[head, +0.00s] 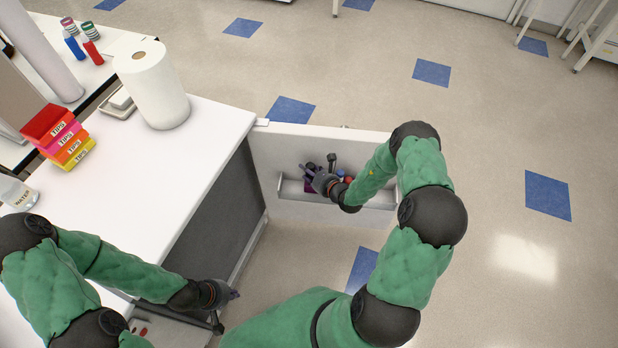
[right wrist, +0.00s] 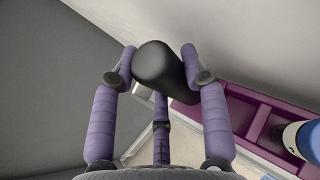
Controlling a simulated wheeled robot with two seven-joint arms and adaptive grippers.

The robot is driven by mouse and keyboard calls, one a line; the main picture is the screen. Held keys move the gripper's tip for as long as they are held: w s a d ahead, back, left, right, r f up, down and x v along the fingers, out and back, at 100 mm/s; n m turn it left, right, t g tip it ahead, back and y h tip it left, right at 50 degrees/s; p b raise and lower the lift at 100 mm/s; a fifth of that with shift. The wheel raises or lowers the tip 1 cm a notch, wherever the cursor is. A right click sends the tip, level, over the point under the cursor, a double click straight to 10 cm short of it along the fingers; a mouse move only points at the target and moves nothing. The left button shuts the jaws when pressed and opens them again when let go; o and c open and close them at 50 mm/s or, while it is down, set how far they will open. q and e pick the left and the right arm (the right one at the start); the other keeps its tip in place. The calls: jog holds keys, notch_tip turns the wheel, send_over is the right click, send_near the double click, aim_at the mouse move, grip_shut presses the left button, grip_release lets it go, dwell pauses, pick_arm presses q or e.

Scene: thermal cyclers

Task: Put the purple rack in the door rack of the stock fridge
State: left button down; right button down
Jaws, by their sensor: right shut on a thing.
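The stock fridge's white door (head: 285,150) stands open beside the counter. Its white door rack (head: 365,203) runs along the inner face. The purple rack (head: 309,187) is at the left part of the door rack, partly hidden by my right gripper (head: 318,182). In the right wrist view the purple rack (right wrist: 238,108) lies below and right of the fingers. My right gripper (right wrist: 158,65) is shut on a black cylinder (right wrist: 160,68); I cannot tell whether it is part of the rack. My left gripper (head: 228,296) is low by the fridge opening; its jaws are unclear.
The white counter (head: 165,165) holds a paper roll (head: 152,85), stacked tip boxes (head: 60,138) and a water bottle (head: 17,192).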

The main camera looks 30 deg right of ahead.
aim_at(311, 178)
jog(key=shift+f+b, duration=0.45)
jog(key=shift+f, duration=1.1)
jog(key=shift+f, duration=0.2)
jog(key=c, duration=0.6)
grip_release()
jog(key=shift+c, duration=0.2)
